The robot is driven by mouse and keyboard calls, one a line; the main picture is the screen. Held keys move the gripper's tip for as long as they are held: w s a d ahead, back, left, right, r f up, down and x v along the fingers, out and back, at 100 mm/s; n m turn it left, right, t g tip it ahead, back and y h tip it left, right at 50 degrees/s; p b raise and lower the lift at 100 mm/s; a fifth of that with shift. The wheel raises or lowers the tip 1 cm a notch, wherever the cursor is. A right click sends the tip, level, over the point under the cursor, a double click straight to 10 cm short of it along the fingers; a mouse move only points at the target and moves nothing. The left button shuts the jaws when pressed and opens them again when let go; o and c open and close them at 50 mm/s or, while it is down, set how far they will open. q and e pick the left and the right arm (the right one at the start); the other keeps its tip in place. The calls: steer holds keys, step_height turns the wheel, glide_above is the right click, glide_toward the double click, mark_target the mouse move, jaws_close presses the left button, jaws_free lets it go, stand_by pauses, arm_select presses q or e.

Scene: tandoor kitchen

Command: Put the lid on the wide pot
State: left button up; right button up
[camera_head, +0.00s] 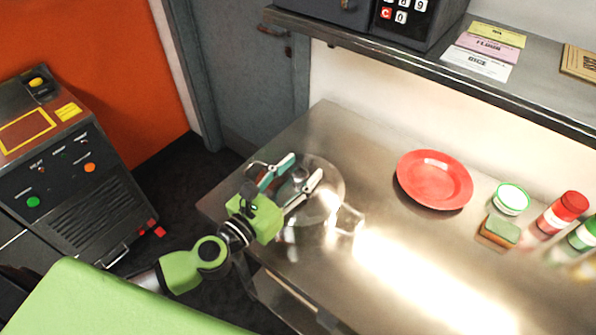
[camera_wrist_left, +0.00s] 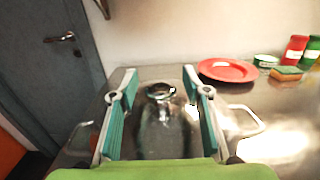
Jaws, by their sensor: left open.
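A shiny metal lid (camera_head: 328,186) with a round knob (camera_head: 299,175) is at the left end of the steel counter. It appears to lie over the wide pot (camera_head: 308,236), whose body is reflective and partly hidden by my gripper. Whether the lid sits flush on the rim I cannot tell. In the left wrist view the knob (camera_wrist_left: 160,91) is central, and a side handle (camera_wrist_left: 245,121) sticks out to the right. My left gripper (camera_head: 305,166) is open, its teal-padded fingers apart on either side of the knob, with a visible gap to each. My right gripper is out of view.
A red plate (camera_head: 434,180) lies right of the pot. Further right are a green-rimmed bowl (camera_head: 512,198), a sponge (camera_head: 499,232) and red- and green-capped jars (camera_head: 562,212). A shelf (camera_head: 440,72) overhangs the back. The counter's front middle is clear.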

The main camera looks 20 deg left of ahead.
arm_select(q)
steer(key=shift+r, duration=0.15)
steer(key=shift+r+p, duration=0.3)
steer(key=shift+p, duration=0.05)
steer(key=shift+s+r, duration=0.1)
steer(key=shift+r, duration=0.15)
steer(key=b+v, duration=0.5)
steer(key=v, duration=0.6)
steer(key=shift+s+a, duration=0.15)
steer(key=shift+s, duration=0.2)
